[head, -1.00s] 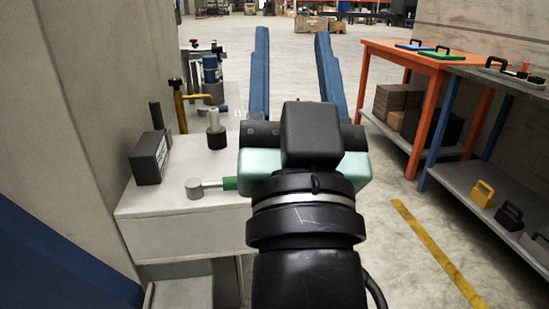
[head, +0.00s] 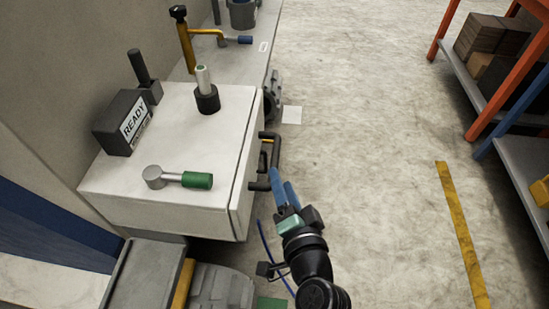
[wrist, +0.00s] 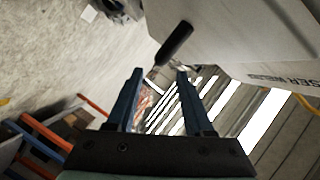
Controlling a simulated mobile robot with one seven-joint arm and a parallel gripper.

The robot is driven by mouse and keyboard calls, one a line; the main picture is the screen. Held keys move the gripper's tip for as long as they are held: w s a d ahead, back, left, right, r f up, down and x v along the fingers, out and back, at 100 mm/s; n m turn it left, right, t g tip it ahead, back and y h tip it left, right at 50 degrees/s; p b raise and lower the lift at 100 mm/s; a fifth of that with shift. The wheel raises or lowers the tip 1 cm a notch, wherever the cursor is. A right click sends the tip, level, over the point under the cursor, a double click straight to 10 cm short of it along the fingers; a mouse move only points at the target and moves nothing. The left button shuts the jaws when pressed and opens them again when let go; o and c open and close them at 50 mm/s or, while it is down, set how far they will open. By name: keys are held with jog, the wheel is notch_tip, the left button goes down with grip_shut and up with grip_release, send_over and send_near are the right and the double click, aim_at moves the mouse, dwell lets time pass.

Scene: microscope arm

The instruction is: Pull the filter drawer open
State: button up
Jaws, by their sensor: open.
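A pale grey cabinet (head: 170,150) stands left of centre in the head view. Its right-facing front panel (head: 244,185) appears to be the drawer front and carries a dark bar handle (head: 275,152). My gripper (head: 283,181) is just below the handle's lower end, with its blue fingers pointing up toward it. In the wrist view my gripper (wrist: 160,71) is open, its two blue fingers apart with nothing between them. The black handle (wrist: 175,43) lies just ahead of the fingertips, tilted. I cannot tell whether it touches a finger.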

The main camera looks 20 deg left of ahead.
aim_at(275, 158)
jog(key=b+x, duration=0.1)
jog(key=x, duration=0.7)
jog(key=shift+c, duration=0.3)
grip_shut()
dwell(1.0)
